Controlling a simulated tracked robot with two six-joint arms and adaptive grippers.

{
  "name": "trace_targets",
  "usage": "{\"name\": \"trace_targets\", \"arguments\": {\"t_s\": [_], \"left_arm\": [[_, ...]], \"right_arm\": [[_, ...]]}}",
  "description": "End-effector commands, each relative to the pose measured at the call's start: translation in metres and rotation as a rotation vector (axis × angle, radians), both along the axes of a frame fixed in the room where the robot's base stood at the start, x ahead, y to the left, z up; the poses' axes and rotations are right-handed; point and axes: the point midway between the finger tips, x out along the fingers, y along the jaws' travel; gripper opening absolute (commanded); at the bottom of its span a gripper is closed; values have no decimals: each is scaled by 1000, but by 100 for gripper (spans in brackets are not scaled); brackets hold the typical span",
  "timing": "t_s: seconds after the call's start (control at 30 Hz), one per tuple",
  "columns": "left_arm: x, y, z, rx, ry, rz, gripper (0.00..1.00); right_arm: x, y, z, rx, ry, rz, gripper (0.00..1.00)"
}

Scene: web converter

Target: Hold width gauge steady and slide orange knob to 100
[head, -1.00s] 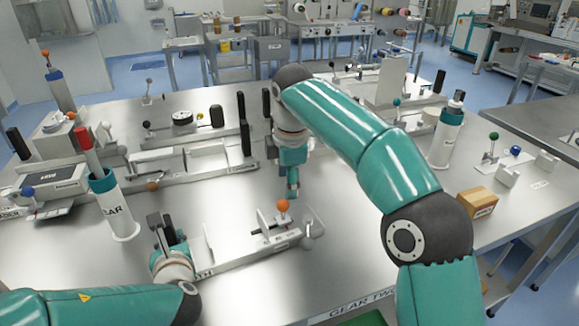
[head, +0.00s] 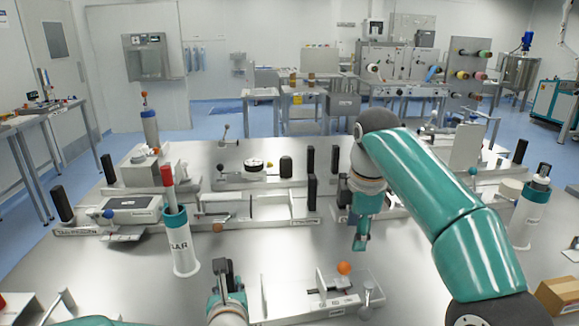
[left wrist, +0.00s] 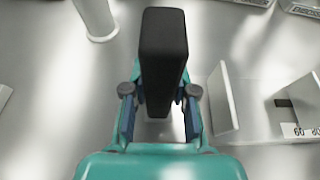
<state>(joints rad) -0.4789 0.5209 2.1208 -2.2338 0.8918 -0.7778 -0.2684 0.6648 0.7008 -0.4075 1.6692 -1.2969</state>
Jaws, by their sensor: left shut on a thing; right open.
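The width gauge (head: 318,308) is a pale bar with upright plates near the front of the steel table. Its orange knob (head: 344,268) stands toward the right of the bar. My left gripper (head: 228,278) is shut on the gauge's black handle at the left end. In the left wrist view the black handle (left wrist: 163,50) stands between the two fingers, and numbers show on the gauge scale (left wrist: 300,130). My right gripper (head: 360,242) is open, pointing down, empty, just behind and slightly right of the orange knob. I cannot see contact with the knob.
A white cylinder with a red-topped tool (head: 183,245) stands left of my left gripper. Other gauges with black handles (head: 250,215) line the table behind. A cardboard box (head: 560,296) sits at the right. Bare table lies between the white cylinder and the gauge.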

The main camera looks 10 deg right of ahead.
Motion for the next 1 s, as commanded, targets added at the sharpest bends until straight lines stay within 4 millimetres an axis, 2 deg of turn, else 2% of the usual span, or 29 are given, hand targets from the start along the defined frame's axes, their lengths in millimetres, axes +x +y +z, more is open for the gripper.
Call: {"name": "trace_targets", "arguments": {"t_s": [0.03,0.53,0.57,0.7,1.0], "left_arm": [[-3,1,-10,2,26,-1,0],[-4,0,-5,1,25,-2,0],[-4,0,-5,1,25,-2,32],[-3,0,-2,1,19,-2,55],[-2,0,1,0,11,-2,56]], "right_arm": [[0,0,-1,0,0,0,57],[0,0,-1,0,0,0,57],[0,0,-1,0,0,0,57],[0,0,-1,0,0,0,57],[0,0,-1,0,0,0,57]]}}
